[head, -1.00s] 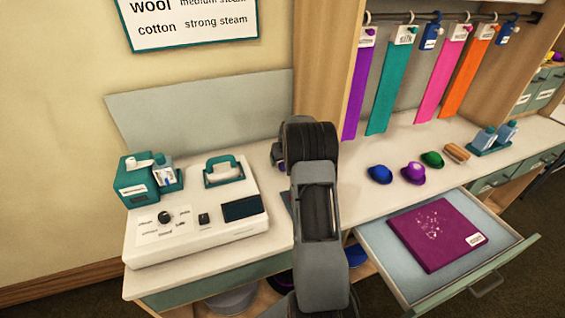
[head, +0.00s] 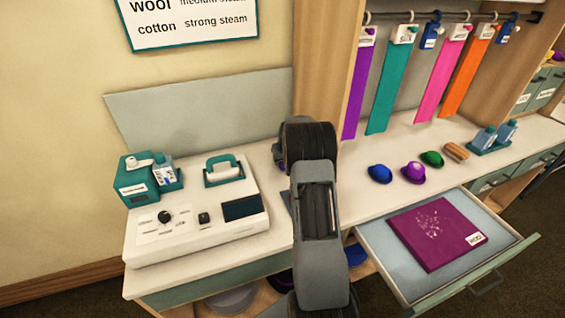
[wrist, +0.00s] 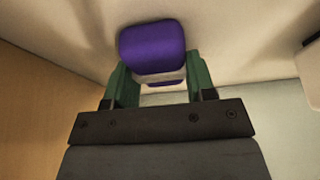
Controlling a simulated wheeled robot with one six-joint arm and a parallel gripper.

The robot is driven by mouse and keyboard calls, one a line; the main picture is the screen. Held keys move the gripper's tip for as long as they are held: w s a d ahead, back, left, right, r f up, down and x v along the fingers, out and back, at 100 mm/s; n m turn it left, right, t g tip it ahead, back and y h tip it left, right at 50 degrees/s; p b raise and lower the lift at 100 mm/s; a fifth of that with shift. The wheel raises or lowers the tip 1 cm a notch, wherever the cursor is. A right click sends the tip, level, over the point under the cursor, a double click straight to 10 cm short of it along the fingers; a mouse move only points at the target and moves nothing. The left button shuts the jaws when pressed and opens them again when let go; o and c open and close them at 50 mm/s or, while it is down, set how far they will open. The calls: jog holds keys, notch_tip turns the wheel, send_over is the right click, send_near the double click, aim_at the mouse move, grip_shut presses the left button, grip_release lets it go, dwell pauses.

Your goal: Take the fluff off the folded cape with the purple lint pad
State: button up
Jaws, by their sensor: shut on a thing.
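The folded cape (head: 432,236) is purple-magenta and lies flat in the open drawer (head: 388,272), with a white label reading WOOL at its right corner. Pale fluff (head: 432,222) is scattered over its upper middle. The purple lint pad (wrist: 152,46) shows in the wrist view, held between the green fingers of my gripper (wrist: 152,82). In the head view my arm hides most of the gripper and pad, over the counter and left of the drawer.
A white steam station (head: 195,225) with a teal iron (head: 224,170) stands on the left. Blue, purple and green hats (head: 413,172) and a wooden brush (head: 456,151) sit on the counter behind the drawer. Blue bottles (head: 485,139) stand at right. Coloured cloths (head: 391,85) hang above.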

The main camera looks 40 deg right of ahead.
jog(key=shift+r, duration=0.55)
notch_tip(320, 180, up, 2)
jog(key=shift+r, duration=0.2)
jog(key=s+r+b, duration=0.2)
jog(key=s+r, duration=0.7)
jog(key=s, duration=0.5)
jog(key=shift+d+r, duration=0.15)
jog(key=shift+r, duration=0.1)
